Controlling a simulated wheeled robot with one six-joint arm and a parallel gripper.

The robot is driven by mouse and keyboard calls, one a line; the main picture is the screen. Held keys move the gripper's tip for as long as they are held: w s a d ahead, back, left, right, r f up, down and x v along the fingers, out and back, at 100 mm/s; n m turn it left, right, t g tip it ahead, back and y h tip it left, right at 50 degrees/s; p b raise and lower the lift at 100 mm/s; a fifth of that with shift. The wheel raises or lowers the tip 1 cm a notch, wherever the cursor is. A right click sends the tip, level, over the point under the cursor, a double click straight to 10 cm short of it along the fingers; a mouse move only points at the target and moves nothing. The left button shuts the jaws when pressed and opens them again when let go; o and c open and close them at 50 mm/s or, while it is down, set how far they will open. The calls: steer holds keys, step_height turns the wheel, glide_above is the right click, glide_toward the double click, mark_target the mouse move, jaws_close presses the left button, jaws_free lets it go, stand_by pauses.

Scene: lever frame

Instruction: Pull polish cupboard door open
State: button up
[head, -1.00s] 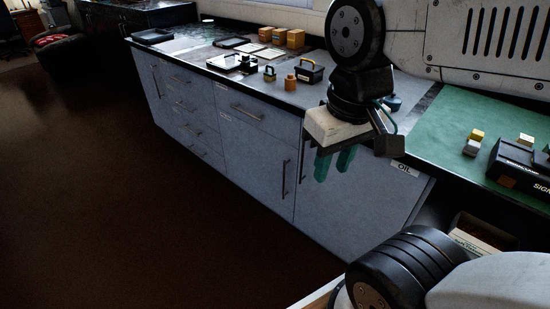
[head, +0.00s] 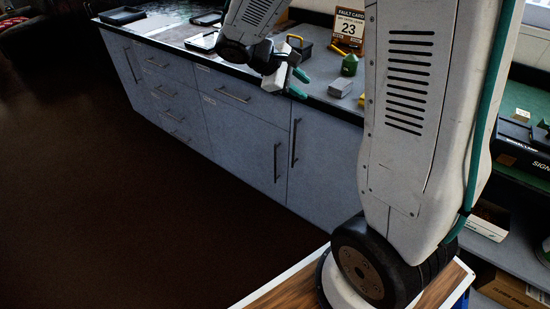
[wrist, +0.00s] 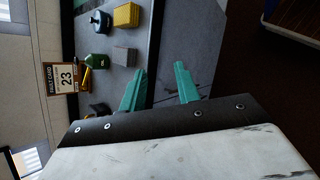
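The grey-blue cupboard door (head: 243,150) below a drawer is closed, with a vertical bar handle (head: 277,162) at its right edge. A small label (head: 208,99) at its upper left is too small to read. Another closed door (head: 325,160) with a vertical handle (head: 295,143) stands to its right. My gripper (head: 300,83) has teal fingers and is above the counter's front edge, apart from both handles. In the wrist view the fingers (wrist: 160,70) are spread, with nothing between them; the cupboard front (wrist: 190,42) shows beyond them.
The countertop (head: 180,32) holds trays, a fault card (head: 349,27), a green bottle (head: 349,65) and small blocks (head: 340,88). My arm hides the cupboards at the right. The dark floor (head: 110,210) in front of the cupboards is clear.

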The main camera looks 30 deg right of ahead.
steer(key=w+d+f+n+t+h, duration=0.2)
steer(key=w+f+n, duration=0.3)
steer(key=w+f, duration=0.45)
steer(key=w+d+f+n+t+h, duration=0.2)
steer(key=w+f+n, duration=0.4)
steer(key=f, duration=0.7)
steer(key=w+a+f+n+t+y, duration=0.1)
steer(key=w+f+n+t, duration=0.15)
steer(key=f, duration=0.95)
steer(key=w+a+f+n+t+y, duration=0.15)
steer(key=f+n, duration=0.25)
steer(key=f, duration=0.8)
steer(key=x, duration=0.7)
steer(key=shift+r+t, duration=0.15)
steer(key=shift+t, duration=0.25)
steer(key=shift+s+d+h, duration=0.15)
steer(key=shift+h, duration=0.1)
jaws_close()
